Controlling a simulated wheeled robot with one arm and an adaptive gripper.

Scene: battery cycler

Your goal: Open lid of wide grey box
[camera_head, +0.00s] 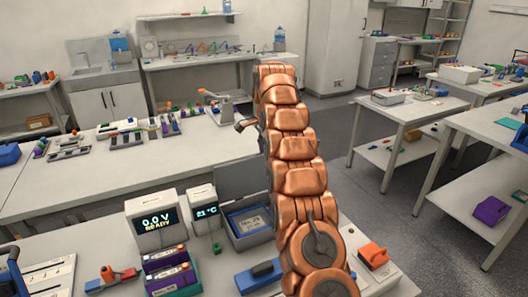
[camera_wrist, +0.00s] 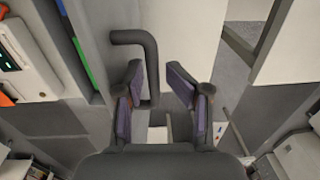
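The wide grey box (camera_head: 236,238) stands on the near bench, left of my arm, with a blue labelled item inside. A grey panel (camera_head: 238,180) stands raised at its back and looks like its lid; my arm covers its right side. In the wrist view, a dark grey bent bar handle (camera_wrist: 134,37) runs down between the fingers of my gripper (camera_wrist: 153,68). The fingers are apart, with the bar closer to the left finger. I cannot tell whether they touch it.
A white display unit (camera_head: 155,222) and a smaller temperature display (camera_head: 203,208) stand left of the box. A blue block (camera_head: 258,276) and a red-orange item (camera_head: 373,254) flank my arm. Free floor lies right.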

